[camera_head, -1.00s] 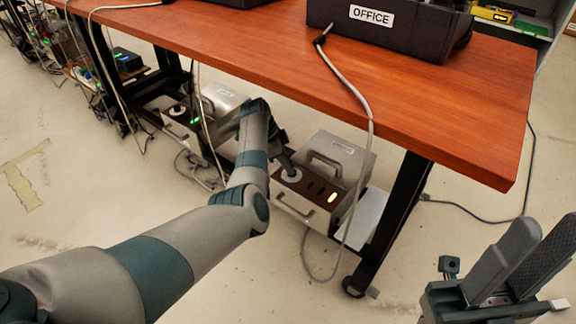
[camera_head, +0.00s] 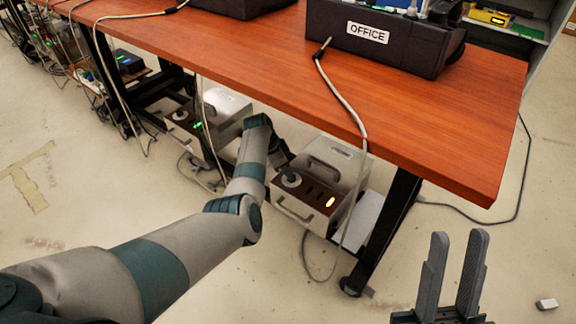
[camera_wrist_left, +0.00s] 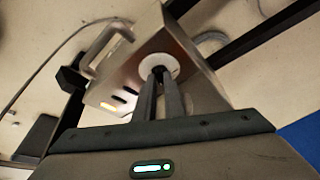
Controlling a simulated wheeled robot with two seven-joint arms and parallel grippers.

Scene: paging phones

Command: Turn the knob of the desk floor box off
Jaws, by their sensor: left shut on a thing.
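A grey metal floor box (camera_head: 345,165) stands under the desk. Its dark front panel carries a round white knob (camera_head: 290,180) and a lit amber light (camera_head: 330,202). My left gripper (camera_head: 284,168) is at this knob, its fingers mostly hidden by its wrist in the head view. In the left wrist view my left gripper (camera_wrist_left: 160,72) has its two fingers close together, shut on the knob (camera_wrist_left: 158,63); the amber light (camera_wrist_left: 108,106) shows beside it. My right gripper (camera_head: 457,236) is open and empty, fingers upright, over the floor right of the desk.
The red-brown desk top (camera_head: 420,135) overhangs the box, with a dark desk leg (camera_head: 385,230) to its right. A second floor box (camera_head: 225,105) with a green light stands to the left. A pale cable (camera_head: 350,110) hangs in front. Floor at front right is mostly clear.

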